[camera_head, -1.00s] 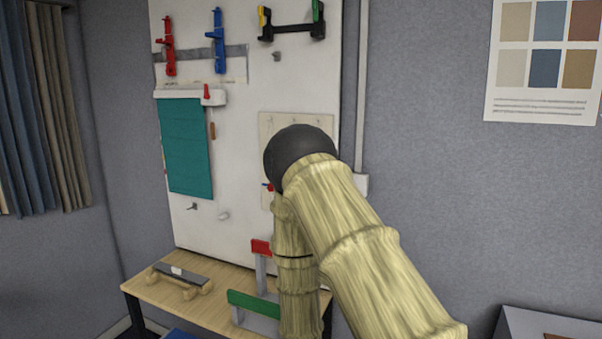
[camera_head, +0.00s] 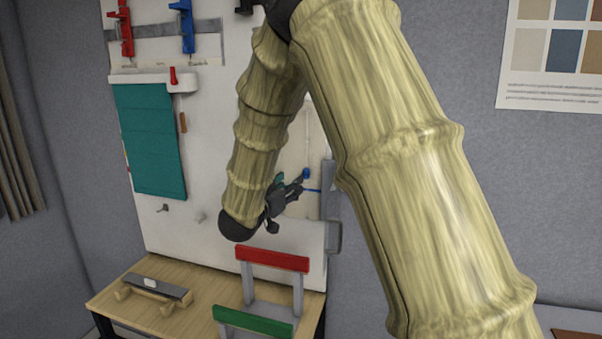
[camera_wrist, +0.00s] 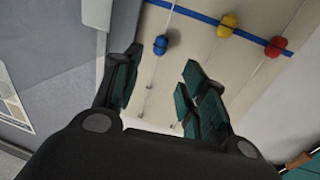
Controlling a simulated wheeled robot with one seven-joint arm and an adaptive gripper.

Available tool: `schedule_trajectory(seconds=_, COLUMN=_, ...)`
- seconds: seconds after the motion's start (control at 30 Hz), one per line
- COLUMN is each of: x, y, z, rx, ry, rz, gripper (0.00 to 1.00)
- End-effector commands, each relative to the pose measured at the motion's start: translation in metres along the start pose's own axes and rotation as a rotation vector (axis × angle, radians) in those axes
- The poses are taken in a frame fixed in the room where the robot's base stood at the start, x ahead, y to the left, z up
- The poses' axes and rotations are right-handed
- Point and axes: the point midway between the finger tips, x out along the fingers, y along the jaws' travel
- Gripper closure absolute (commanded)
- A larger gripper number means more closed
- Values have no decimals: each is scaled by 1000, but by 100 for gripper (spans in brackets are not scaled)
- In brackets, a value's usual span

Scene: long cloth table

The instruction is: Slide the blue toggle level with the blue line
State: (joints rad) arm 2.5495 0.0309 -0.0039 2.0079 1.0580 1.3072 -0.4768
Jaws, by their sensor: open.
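The blue toggle (camera_wrist: 161,45) is a round bead on a thin rail in the wrist view. It sits off the blue line (camera_wrist: 190,14), apart from it along the rail. In the head view the blue toggle (camera_head: 305,173) shows a little above the blue line (camera_head: 313,190). My gripper (camera_wrist: 160,68) is open with dark teal finger pads, and the blue toggle appears just beyond and between the fingertips. No contact with it shows. In the head view my gripper (camera_head: 290,190) is in front of the cream panel, left of the toggle.
A yellow bead (camera_wrist: 228,23) and a red bead (camera_wrist: 276,46) sit at the blue line on neighbouring rails. A teal cloth (camera_head: 150,140) hangs on the board to the left. Red (camera_head: 272,259) and green (camera_head: 254,321) bars stand on the table below.

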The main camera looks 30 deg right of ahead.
Motion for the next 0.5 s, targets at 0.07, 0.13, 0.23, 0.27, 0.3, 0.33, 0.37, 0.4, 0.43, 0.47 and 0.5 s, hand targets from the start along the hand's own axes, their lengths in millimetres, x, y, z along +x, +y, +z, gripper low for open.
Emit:
schedule_trajectory(seconds=0.07, x=10, y=1, z=-1, rx=-1, ry=-2, rz=2, gripper=57)
schedule_trajectory(seconds=0.13, x=21, y=1, z=-2, rx=-1, ry=-1, rz=2, gripper=57)
schedule_trajectory(seconds=0.23, x=38, y=1, z=-2, rx=-1, ry=-2, rz=2, gripper=57)
schedule_trajectory(seconds=0.27, x=43, y=1, z=-2, rx=-1, ry=-2, rz=1, gripper=57)
schedule_trajectory(seconds=0.3, x=50, y=2, z=-2, rx=-1, ry=-2, rz=2, gripper=57)
schedule_trajectory(seconds=0.33, x=55, y=2, z=-2, rx=-1, ry=-3, rz=3, gripper=57)
schedule_trajectory(seconds=0.37, x=60, y=2, z=-2, rx=-1, ry=-3, rz=3, gripper=57)
schedule_trajectory(seconds=0.4, x=66, y=2, z=-2, rx=-1, ry=-2, rz=2, gripper=57)
schedule_trajectory(seconds=0.43, x=70, y=2, z=-1, rx=-1, ry=-2, rz=2, gripper=57)
schedule_trajectory(seconds=0.47, x=74, y=3, z=-1, rx=-1, ry=-2, rz=3, gripper=57)
schedule_trajectory(seconds=0.5, x=79, y=3, z=-1, rx=-1, ry=-2, rz=3, gripper=57)
